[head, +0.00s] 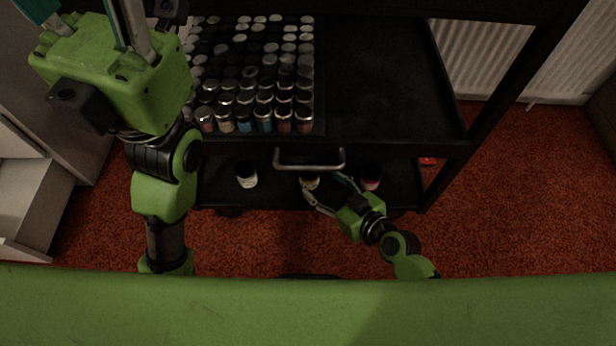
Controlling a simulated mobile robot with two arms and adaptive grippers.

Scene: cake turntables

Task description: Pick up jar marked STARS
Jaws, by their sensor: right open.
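Three jars stand apart on the cart's lower shelf: a pale jar with a dark lid (246,176) at left, a yellowish jar (310,182) in the middle, and a reddish dark-lidded jar (370,178) at right. No label is readable, so I cannot tell which is marked STARS. My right gripper (325,187) is open, its fingers spread beside the middle jar, which they partly hide. I cannot tell whether they touch it. My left gripper (92,18) is raised at the upper left, its fingertips cut off by the frame edge.
A black cart (385,70) has many small jars (250,75) in rows on its upper left; its upper right is bare. A metal handle (310,166) overhangs the lower shelf near the middle jar. A radiator (490,65) stands behind. Red carpet (520,200) is clear at right.

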